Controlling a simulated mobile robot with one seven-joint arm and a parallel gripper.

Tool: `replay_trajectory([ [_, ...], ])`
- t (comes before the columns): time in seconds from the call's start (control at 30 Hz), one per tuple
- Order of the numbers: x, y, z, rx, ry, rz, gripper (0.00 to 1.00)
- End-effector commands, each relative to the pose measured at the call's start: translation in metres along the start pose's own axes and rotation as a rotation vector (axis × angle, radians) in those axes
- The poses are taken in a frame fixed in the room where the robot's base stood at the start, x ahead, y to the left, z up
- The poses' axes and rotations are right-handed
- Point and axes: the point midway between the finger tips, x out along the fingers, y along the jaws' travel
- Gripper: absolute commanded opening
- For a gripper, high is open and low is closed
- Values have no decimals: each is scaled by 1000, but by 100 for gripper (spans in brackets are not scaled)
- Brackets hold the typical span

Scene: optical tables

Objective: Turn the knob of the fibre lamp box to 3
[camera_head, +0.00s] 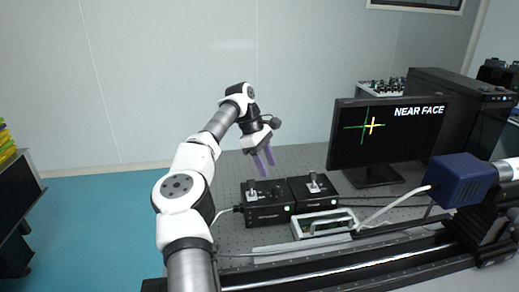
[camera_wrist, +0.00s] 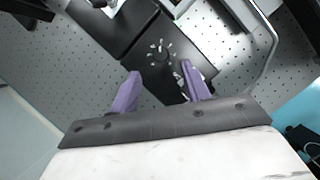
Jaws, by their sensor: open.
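The black box under my gripper (camera_head: 264,168), which looks like the fibre lamp box (camera_head: 268,214), stands on the optical table with a small green light on its front. In the wrist view its top shows a dark knob (camera_wrist: 161,51) ringed by white marks; the numbers and the knob's setting are too small to read. My gripper is open, its purple fingers pointing down above this box. In the wrist view the gripper (camera_wrist: 160,72) has an empty gap, with the knob between and beyond the fingertips. I see no contact with the knob.
A second black box (camera_head: 321,202) with an upright knob or lever adjoins on the right. A pale-framed tray (camera_head: 322,225) lies in front. A monitor (camera_head: 350,150) reading "NEAR FACE" stands behind right. A long black rail (camera_head: 350,268) crosses the front. The perforated table is clear behind the boxes.

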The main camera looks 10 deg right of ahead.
Motion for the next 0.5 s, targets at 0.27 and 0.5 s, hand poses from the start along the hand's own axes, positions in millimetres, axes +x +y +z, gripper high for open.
replay_trajectory([
  [0.27,-49,0,2,-1,-1,1,47],
  [0.5,-66,0,1,-1,0,0,47],
])
